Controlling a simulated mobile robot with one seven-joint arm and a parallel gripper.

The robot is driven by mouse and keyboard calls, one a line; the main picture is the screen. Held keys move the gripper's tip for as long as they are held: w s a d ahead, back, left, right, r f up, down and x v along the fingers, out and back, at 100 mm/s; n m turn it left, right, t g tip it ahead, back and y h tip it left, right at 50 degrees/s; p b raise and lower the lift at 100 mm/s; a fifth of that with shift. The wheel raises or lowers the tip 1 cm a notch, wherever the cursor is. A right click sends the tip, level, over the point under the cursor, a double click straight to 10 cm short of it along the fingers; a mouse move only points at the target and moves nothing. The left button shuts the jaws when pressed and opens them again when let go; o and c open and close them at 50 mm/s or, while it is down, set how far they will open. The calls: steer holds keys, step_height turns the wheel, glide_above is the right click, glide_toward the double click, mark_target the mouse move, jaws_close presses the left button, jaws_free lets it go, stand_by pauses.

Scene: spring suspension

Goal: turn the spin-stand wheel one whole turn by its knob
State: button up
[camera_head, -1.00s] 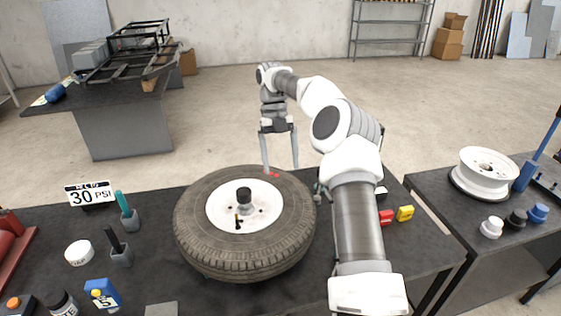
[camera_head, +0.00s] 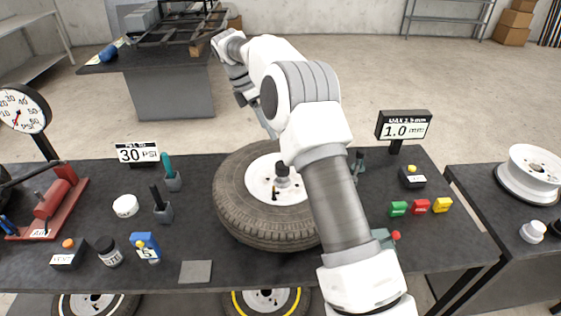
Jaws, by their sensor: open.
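The wheel (camera_head: 240,205), a black tyre on a white rim, lies flat on the dark bench at the centre. A dark hub piece (camera_head: 282,170) stands up in the middle of the rim, with a small dark stem beside it. My arm covers the wheel's right side. My gripper (camera_head: 265,122) is open above the wheel's far edge, pointing down. One finger shows, and the rest is largely hidden behind my arm. I cannot make out the wheel's knob now; it may be behind my arm.
A display reading 1.0 mm (camera_head: 404,126) stands at the bench's back right. Green, red and yellow blocks (camera_head: 420,207) sit below it. A 30 PSI sign (camera_head: 137,153), holders, bottles and a dial gauge (camera_head: 22,108) occupy the left. A white rim (camera_head: 530,172) lies on the right table.

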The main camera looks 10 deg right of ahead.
mark_target(281, 164)
steer(key=d+f+m, duration=0.1)
steer(key=f, duration=0.4)
steer(key=d+f+m+p, duration=0.1)
steer(key=f, duration=0.4)
steer(key=d+f, duration=0.2)
steer(key=f, duration=0.2)
steer(key=shift+w+d+f+m+t+h+p, duration=0.1)
steer(key=shift+f+m+t+h+p, duration=0.2)
steer(key=shift+f+m+t+p, duration=0.1)
jaws_close()
steer(key=shift+r, duration=0.1)
